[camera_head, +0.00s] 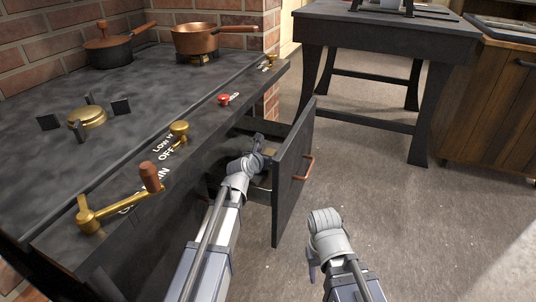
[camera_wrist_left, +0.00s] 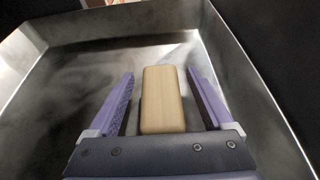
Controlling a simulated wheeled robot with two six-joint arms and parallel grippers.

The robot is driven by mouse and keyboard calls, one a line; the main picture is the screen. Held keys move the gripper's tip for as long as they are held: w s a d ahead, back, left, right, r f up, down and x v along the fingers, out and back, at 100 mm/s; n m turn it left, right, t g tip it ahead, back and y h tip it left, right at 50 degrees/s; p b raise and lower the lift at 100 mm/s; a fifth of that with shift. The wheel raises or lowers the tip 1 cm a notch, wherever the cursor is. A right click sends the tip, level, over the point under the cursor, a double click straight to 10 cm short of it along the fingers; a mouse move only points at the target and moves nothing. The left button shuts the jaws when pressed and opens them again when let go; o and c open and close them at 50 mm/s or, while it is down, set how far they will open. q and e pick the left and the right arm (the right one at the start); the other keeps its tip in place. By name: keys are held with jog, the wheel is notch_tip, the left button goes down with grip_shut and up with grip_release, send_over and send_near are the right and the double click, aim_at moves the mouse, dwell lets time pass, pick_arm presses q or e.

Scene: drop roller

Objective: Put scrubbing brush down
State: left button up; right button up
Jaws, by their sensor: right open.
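The scrubbing brush (camera_wrist_left: 162,98) shows in the left wrist view as a pale wooden block. It lies in a metal-walled drawer, between the fingers of my left gripper (camera_wrist_left: 158,98). In the head view my left gripper (camera_head: 262,150) is inside the open drawer (camera_head: 290,175) under the stove, and the brush cannot be made out. My right gripper (camera_head: 313,268) is low over the floor, right of the drawer; its fingers are mostly hidden.
The drawer front has a copper handle (camera_head: 304,168). A dark table (camera_head: 385,35) stands behind. The floor (camera_head: 380,190) right of the drawer is clear.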

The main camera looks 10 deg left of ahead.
pick_arm(q)
jog(key=shift+r, duration=0.15)
jog(key=p+v, duration=0.5)
jog(key=v, duration=0.7)
dwell(1.1)
